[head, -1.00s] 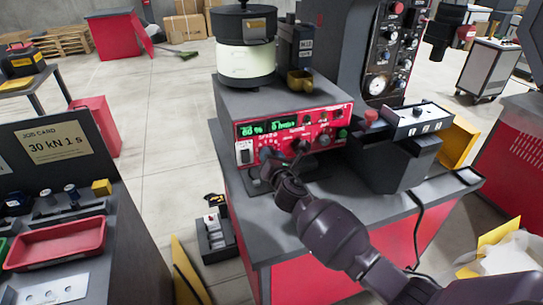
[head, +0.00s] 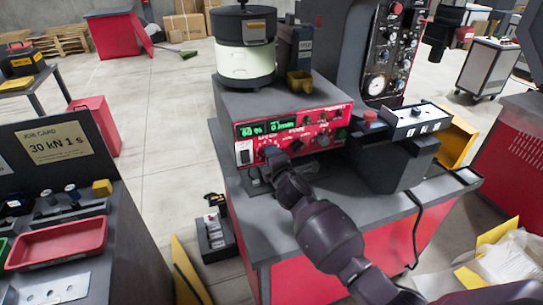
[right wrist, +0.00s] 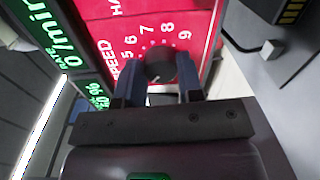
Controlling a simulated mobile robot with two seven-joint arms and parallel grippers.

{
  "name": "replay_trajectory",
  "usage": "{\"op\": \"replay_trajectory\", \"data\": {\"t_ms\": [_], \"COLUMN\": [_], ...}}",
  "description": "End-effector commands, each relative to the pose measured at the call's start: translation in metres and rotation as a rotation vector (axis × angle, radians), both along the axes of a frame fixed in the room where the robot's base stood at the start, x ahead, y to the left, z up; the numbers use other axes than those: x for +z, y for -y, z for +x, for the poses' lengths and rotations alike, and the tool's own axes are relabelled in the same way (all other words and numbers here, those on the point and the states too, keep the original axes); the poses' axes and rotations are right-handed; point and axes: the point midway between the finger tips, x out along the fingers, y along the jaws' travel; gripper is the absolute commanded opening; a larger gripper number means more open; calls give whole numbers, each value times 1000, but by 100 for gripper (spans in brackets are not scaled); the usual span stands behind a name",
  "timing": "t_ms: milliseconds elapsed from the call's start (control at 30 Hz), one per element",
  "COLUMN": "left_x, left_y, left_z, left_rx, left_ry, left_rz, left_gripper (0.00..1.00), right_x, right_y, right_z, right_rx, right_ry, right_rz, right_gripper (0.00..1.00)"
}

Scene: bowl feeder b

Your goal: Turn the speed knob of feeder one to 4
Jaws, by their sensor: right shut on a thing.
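Feeder one is the grey box with a red front panel (head: 330,124) and a black and white bowl (head: 246,62) on top. In the right wrist view the dark round speed knob (right wrist: 159,64) sits on the red panel by the SPEED label, with numbers 5 to 9 visible around it. My right gripper (right wrist: 160,72) has its two fingers on either side of the knob and is shut on it. In the head view my right gripper (head: 269,153) is at the panel's lower left and hides the knob. My left gripper is not in view.
The green display (head: 266,127) on the panel seems to read 60 % and 0 /min. A grey control box with a red button (head: 371,116) stands right of the feeder.

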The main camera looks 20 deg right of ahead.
Motion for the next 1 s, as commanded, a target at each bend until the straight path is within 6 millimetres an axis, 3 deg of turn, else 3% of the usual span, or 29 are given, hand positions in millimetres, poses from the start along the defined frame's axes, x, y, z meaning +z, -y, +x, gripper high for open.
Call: {"op": "replay_trajectory", "data": {"t_ms": [500, 1000], "left_x": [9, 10], "left_y": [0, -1], "left_z": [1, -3], "left_rx": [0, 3], "left_ry": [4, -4], "left_rz": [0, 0], "left_gripper": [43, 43], "right_x": [0, -1], "right_y": [1, 1], "right_z": [0, 0], "right_rx": [-2, -1], "right_ry": [-16, -23], "right_rz": [447, 634], "right_gripper": [10, 10]}}
